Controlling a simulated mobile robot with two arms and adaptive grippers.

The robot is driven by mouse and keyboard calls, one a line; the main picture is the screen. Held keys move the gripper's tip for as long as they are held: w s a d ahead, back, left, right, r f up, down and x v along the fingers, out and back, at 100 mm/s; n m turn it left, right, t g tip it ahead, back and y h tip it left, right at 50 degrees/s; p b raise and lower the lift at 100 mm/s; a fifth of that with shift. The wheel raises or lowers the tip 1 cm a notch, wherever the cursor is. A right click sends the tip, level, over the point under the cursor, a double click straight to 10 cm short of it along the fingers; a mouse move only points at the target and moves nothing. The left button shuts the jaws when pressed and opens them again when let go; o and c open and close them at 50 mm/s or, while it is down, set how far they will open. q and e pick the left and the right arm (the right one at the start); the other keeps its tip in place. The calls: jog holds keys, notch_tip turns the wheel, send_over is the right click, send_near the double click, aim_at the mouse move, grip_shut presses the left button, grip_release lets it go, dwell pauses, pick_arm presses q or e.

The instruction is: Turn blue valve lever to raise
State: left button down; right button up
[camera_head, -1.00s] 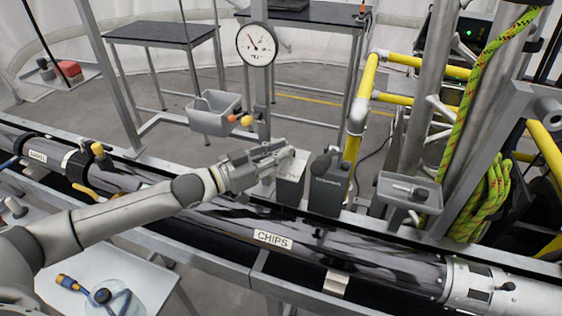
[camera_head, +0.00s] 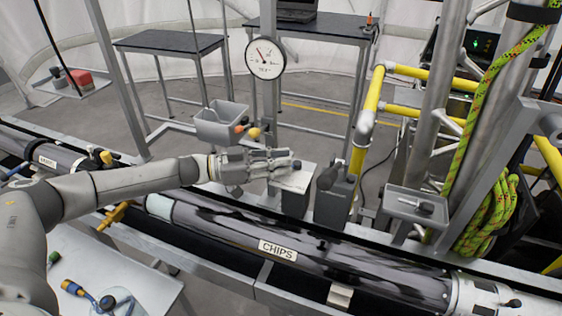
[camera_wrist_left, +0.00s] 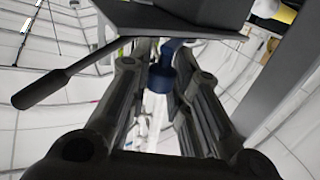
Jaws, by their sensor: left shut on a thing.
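My left gripper (camera_head: 280,163) reaches in from the left over the black-and-grey pipe, at the top of a grey box (camera_head: 295,197). In the left wrist view a blue lever end (camera_wrist_left: 162,77) sits between its two fingers, and they are shut on it. The rest of the lever is hidden by a grey housing (camera_wrist_left: 180,12), and I cannot make out its blue part in the head view. A black handle (camera_wrist_left: 42,88) sticks out left of the housing in the wrist view. My right gripper is not in view.
A round white gauge (camera_head: 265,56) stands behind the gripper. A second grey box (camera_head: 334,198) stands close on its right. The pipe labelled CHIPS (camera_head: 278,251) runs below. Yellow rails (camera_head: 367,115) and a grey tray (camera_head: 416,206) lie farther right.

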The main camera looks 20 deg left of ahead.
pick_arm(q)
jog(key=shift+w+a+m+g+h+b, duration=0.2)
jog(key=shift+w+m+g+h+b, duration=0.15)
jog(key=shift+m+g+h, duration=0.45)
jog(key=shift+r+g, duration=0.1)
jog(key=shift+g, duration=0.2)
jog(key=c, duration=1.3)
grip_release()
jog(key=v, duration=1.2)
jog(key=shift+a+r, duration=0.1)
jog(key=shift+r, duration=0.1)
